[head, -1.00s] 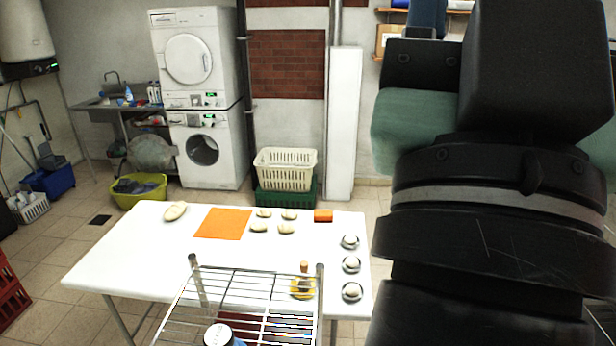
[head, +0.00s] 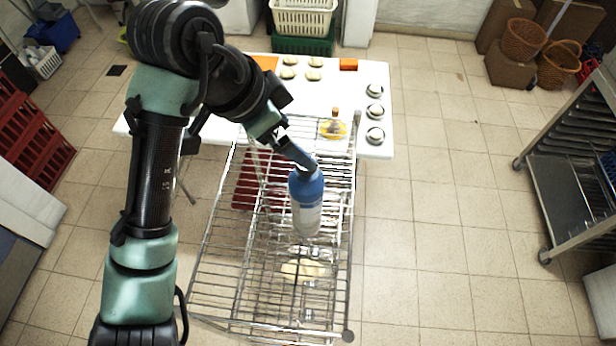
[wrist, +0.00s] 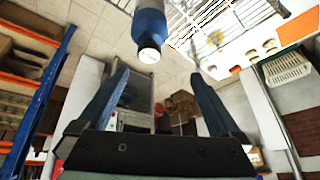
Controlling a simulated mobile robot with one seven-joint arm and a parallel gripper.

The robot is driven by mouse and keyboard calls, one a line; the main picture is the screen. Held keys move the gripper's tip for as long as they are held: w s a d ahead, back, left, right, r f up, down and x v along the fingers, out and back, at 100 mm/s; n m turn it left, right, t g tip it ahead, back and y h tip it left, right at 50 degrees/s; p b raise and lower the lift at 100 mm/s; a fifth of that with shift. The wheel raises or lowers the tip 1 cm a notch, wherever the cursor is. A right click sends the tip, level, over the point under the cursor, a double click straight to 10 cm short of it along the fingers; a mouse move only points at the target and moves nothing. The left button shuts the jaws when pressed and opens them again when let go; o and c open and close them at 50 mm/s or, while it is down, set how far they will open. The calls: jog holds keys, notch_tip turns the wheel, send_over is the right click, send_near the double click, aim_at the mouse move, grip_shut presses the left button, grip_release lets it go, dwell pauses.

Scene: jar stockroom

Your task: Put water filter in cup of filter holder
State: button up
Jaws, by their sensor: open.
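A blue bottle-shaped piece with a pale label, probably the water filter (head: 307,215), stands on the wire rack cart (head: 215,250). In the wrist view its blue body with a white-topped dark cap (wrist: 150,48) shows at the top, beyond and between my fingertips. My gripper (head: 300,158) is at its upper end in the head view, fingers overlapping it there. In the wrist view my gripper (wrist: 158,76) is wide open with nothing between the fingers. Whether a finger touches it I cannot tell. I cannot pick out the filter holder or its cup.
A metal shelf cart (head: 560,165) is at right. Floor between is clear.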

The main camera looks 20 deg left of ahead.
aim_at(298, 175)
jog(key=shift+g, duration=0.6)
jog(key=f, duration=0.2)
jog(key=f+b, duration=0.1)
jog(key=f, duration=0.4)
jog(key=shift+s+d+f+b, duration=0.1)
jog(key=shift+s+d+b, duration=0.15)
jog(key=shift+s+b, duration=0.15)
jog(key=shift+b+x, duration=1.35)
jog(key=shift+x, duration=1.85)
jog(key=shift+s+d, duration=0.15)
grip_shut()
